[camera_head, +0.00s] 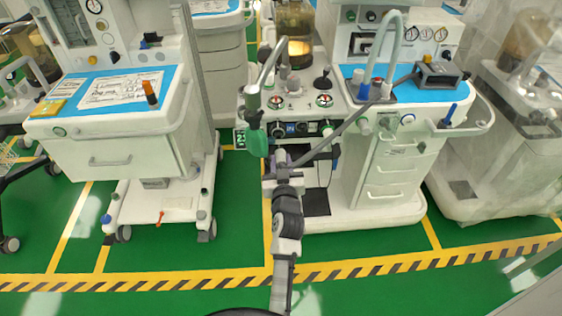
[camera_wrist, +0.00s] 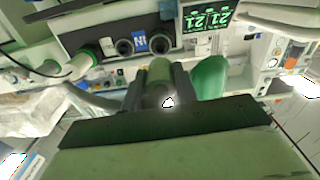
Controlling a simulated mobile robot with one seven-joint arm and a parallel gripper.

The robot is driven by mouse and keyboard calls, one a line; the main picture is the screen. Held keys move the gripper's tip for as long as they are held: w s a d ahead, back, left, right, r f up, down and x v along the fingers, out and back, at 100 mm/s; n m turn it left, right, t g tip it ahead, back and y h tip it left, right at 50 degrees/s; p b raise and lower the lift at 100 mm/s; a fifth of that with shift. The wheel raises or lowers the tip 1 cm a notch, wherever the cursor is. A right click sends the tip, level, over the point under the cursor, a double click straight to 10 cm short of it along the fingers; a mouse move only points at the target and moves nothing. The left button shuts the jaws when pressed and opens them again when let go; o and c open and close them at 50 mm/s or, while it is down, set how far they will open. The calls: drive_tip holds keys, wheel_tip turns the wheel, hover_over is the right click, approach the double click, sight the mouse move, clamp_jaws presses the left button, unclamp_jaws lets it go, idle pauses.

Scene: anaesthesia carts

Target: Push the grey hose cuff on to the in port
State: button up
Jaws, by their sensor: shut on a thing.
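My gripper (camera_wrist: 158,92) is shut on the grey hose cuff (camera_wrist: 158,72), which looks greenish between the two dark fingers in the wrist view. In the head view, my gripper (camera_head: 281,158) is just below the machine's front panel, and the cuff is too small to make out. Two dark round ports, one nearer the cuff (camera_wrist: 160,43) and one farther along (camera_wrist: 125,47), flank a blue label (camera_wrist: 141,43). The cuff's far end points at the panel near the nearer port. Its contact with the port cannot be told. The label also shows in the head view (camera_head: 290,129).
A green bag (camera_head: 257,141) hangs close beside my gripper, also in the wrist view (camera_wrist: 208,78). A grey hose (camera_head: 345,122) slants from the upper right towards my gripper. Open floor lies left of the machine.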

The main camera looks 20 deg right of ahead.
sight(279, 138)
drive_tip(key=shift+f, duration=0.15)
drive_tip(key=shift+b+x, duration=0.5)
drive_tip(key=shift+x, duration=2.4)
drive_tip(key=shift+b, duration=0.55)
drive_tip(key=shift+b+x, duration=0.4)
drive_tip(key=shift+x, duration=0.95)
drive_tip(key=o, duration=1)
drive_tip(key=shift+s, duration=0.1)
